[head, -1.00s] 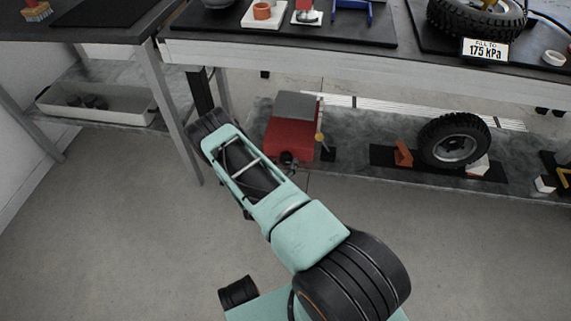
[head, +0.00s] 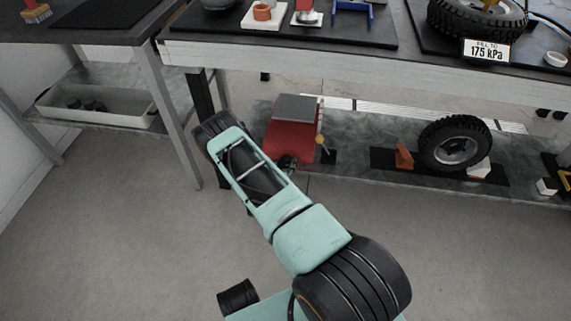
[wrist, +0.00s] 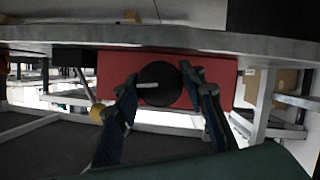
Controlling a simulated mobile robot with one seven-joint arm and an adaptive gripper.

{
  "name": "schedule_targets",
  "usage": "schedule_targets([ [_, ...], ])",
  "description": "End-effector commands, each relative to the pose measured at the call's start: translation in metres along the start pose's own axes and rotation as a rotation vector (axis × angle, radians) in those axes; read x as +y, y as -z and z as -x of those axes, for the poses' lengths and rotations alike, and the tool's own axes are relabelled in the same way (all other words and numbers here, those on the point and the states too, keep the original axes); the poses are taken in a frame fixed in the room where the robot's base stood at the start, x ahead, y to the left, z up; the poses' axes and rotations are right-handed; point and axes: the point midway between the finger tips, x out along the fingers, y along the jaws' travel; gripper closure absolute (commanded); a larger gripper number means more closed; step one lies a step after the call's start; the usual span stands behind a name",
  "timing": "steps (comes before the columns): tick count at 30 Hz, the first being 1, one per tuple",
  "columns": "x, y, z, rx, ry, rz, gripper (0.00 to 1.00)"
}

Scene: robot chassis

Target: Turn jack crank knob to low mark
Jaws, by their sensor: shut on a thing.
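The jack (head: 290,135) is a red box with a grey top on the lower shelf, seen in the head view. In the wrist view its red face (wrist: 215,75) fills the middle. A round black crank knob (wrist: 160,92) with a pale pointer line, lying roughly level and toward the left, sits on that face. My gripper (wrist: 158,80) has one dark finger on each side of the knob and is shut on it. In the head view my gripper is small and dark at the jack's front, mostly hidden by my arm.
A rod with a yellowish end (wrist: 97,112) stands beside the jack. The shelf edge (wrist: 250,45) runs across the top of the wrist view. In the head view, a wheel (head: 455,144) and an orange block (head: 404,157) lie to the right. The floor in front is clear.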

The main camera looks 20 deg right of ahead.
Motion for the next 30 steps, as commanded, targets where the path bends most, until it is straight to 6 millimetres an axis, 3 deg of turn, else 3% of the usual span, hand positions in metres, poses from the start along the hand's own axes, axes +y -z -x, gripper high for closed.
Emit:
schedule_targets([
  [19, 0.0, -0.0001, 0.0001, 0.0, 0.051, -0.123, 0.87],
  [20, 0.0, -0.0001, 0.0001, 0.0, 0.051, -0.123, 0.6],
  [21, 0.0, 0.0, 0.0001, 0.0, 0.051, -0.123, 0.55],
  [24, 0.0, 0.0, 0.0001, 0.0, 0.051, -0.123, 0.46],
  [30, 0.0001, 0.0, 0.0001, 0.0, 0.051, -0.122, 0.46],
])
